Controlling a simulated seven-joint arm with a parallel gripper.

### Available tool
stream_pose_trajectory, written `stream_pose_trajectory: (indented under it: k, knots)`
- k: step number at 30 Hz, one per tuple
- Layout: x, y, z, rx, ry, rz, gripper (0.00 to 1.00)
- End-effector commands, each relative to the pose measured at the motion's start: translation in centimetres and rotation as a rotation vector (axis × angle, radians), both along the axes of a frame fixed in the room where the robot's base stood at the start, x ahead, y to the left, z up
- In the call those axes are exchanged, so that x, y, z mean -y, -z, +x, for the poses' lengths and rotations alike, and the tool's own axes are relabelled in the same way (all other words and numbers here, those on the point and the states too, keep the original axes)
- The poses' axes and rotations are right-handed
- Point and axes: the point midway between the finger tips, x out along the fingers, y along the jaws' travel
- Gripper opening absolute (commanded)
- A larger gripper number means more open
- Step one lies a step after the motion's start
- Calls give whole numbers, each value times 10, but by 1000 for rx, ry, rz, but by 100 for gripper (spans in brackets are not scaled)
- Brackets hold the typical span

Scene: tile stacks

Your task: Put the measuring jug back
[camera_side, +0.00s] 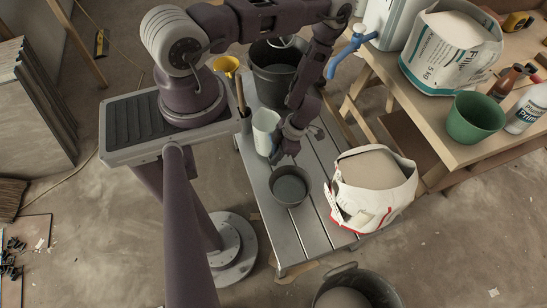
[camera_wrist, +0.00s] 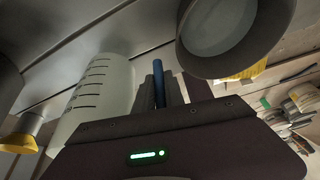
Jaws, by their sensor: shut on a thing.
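The measuring jug (camera_side: 265,132) is whitish with dark graduation lines; the lines show in the wrist view (camera_wrist: 98,95). It is upright or nearly so at the slatted grey bench (camera_side: 312,222). I cannot tell whether its base touches the bench. My gripper (camera_side: 284,152) is close beside the jug, on its right in the side view. In the wrist view my gripper (camera_wrist: 159,92) is shut on a narrow blue bar (camera_wrist: 158,80) next to the jug, which looks like its handle. The join between bar and jug is hidden.
A grey round pan (camera_side: 290,188) stands on the bench just in front of the jug. An open bag of powder (camera_side: 372,185) is to its right. A dark bucket (camera_side: 275,78) and a yellow funnel (camera_side: 226,66) are behind. A wooden table (camera_side: 440,150) borders the right.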

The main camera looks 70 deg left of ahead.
Motion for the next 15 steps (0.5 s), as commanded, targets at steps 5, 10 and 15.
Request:
stream_pose_trajectory:
  k: [5, 10, 15]
  knots:
    - [-1, 24, 0, -1, 3, 1, 0]
    - [-1, 24, 0, 0, 3, 1, 0]
    - [-1, 27, 0, 0, 4, 2, 16]
